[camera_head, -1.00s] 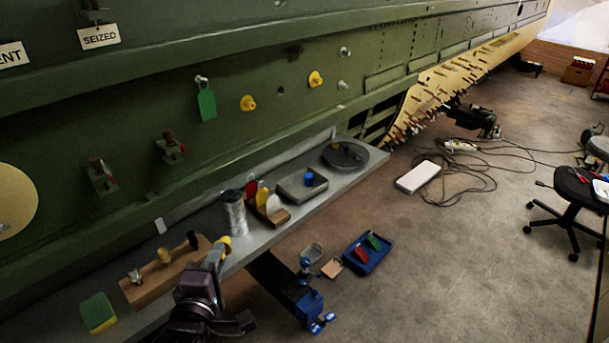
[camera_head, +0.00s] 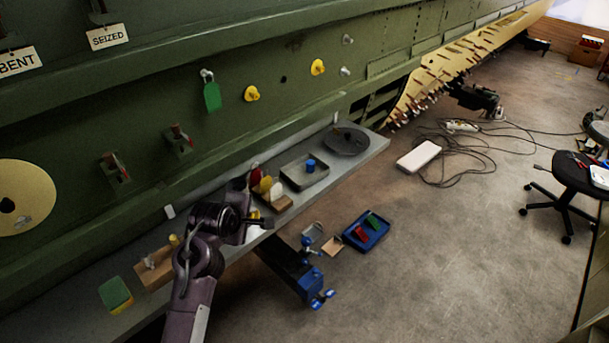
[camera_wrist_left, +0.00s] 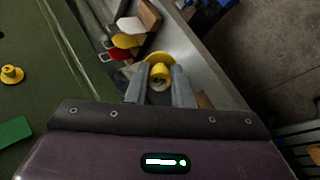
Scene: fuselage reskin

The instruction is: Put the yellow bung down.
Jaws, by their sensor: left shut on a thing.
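My left gripper (camera_head: 255,218) is over the grey shelf, near its front edge, and is shut on a yellow bung (camera_head: 256,213). In the left wrist view the yellow bung (camera_wrist_left: 160,69) sits between the two fingertips (camera_wrist_left: 160,88), its round flange facing away from me. The shelf (camera_wrist_left: 215,75) lies beyond it; I cannot tell whether the bung touches it. Two more yellow bungs, one at left (camera_head: 251,93) and one at right (camera_head: 317,67), sit in the green fuselage side. My right gripper is not in view.
A wooden block with coloured tags (camera_head: 280,202), a grey tray (camera_head: 304,172) with a blue piece and a round dark dish (camera_head: 347,141) stand along the shelf. A wooden rack (camera_head: 152,272) and a sponge (camera_head: 116,294) are at left. A blue tray (camera_head: 366,231) lies lower right.

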